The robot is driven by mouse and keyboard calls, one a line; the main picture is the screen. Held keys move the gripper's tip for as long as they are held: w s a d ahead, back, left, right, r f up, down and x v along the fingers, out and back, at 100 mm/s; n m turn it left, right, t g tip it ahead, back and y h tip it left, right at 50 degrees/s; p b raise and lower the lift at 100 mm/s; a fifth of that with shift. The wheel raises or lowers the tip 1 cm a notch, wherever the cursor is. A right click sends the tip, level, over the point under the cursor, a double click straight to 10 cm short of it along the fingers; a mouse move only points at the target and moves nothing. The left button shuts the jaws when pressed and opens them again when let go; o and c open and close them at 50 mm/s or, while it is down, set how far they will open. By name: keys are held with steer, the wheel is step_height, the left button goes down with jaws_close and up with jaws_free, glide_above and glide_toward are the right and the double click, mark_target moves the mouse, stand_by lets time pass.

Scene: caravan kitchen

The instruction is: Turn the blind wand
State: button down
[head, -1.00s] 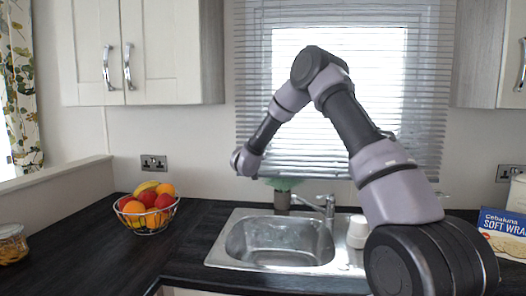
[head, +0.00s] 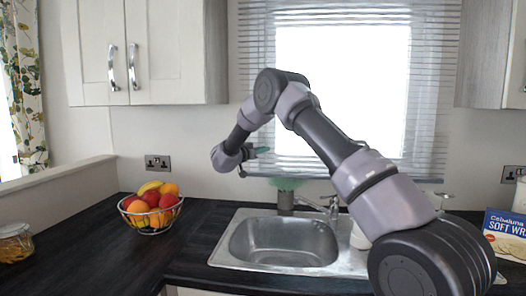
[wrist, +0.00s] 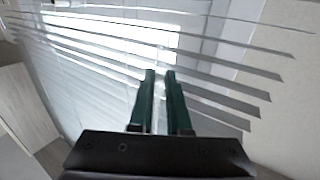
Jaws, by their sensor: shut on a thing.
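The slatted blind (head: 436,110) hangs over the bright window above the sink; its slats also fill much of the wrist view (wrist: 90,60). My gripper (head: 265,150) is at the blind's lower left part in the head view, with its fingers pointing right. In the wrist view my gripper's two green fingers (wrist: 160,72) are nearly together, with a narrow gap, in front of the slats. The bright window shows through the middle of the blind.
A fruit bowl (head: 150,213) stands on the left of the dark worktop. A cupboard (head: 150,55) hangs at upper left. A wrap box (head: 505,232) is at right.

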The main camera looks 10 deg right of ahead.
steer(key=shift+r, duration=0.15)
steer(key=c, duration=1.2)
jaws_free()
steer(key=shift+o, duration=0.2)
steer(key=shift+a, duration=0.1)
steer(key=v, duration=1)
steer(key=shift+s+a, duration=0.25)
